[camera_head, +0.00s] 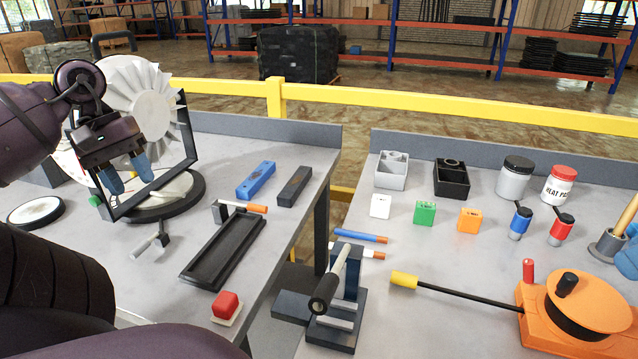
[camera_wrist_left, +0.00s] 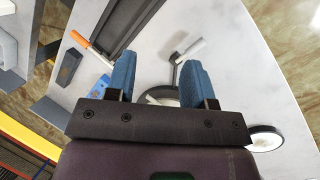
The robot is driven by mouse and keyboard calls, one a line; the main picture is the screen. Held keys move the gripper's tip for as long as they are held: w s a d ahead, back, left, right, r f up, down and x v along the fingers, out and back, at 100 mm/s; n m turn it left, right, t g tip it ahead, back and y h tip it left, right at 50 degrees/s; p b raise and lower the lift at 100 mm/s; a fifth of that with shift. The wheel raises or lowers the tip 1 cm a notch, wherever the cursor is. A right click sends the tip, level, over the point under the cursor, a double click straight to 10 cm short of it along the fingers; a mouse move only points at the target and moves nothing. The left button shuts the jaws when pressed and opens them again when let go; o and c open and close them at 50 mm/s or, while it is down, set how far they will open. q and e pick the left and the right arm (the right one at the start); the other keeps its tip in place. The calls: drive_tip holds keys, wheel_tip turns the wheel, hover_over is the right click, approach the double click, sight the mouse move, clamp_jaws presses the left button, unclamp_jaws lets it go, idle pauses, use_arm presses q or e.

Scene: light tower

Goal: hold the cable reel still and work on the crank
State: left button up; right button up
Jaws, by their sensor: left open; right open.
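The cable reel (camera_head: 585,308) is an orange unit with a dark drum slot, at the lower right of the head view on the right table.
A black frame (camera_head: 188,140) and white fan-like wheel stand by my left gripper. A black tray (camera_head: 225,250) and a red button (camera_head: 226,305) lie on the left table. A clamp-like device (camera_head: 340,290) stands left of the reel. Several blocks and jars are behind it.

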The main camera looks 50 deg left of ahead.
use_arm(q)
drive_tip(key=w+d+f+n+t+h, duration=0.1)
drive_tip(key=w+d+f+h, duration=0.2)
drive_tip(key=w, duration=0.5)
drive_tip(key=w+d+f+h, duration=0.1)
drive_tip(key=w+d+f, duration=0.2)
drive_tip(key=w+f, duration=0.3)
drive_tip(key=n+g+y, duration=0.1)
drive_tip(key=n+y, duration=0.2)
approach(525, 276)
drive_tip(key=shift+w+x, duration=0.2)
drive_tip(key=shift+x, duration=2.1)
drive_tip(key=shift+w+x, duration=0.2)
drive_tip(key=shift+x, duration=2.1)
drive_tip(key=shift+d+r, duration=0.15)
clamp_jaws()
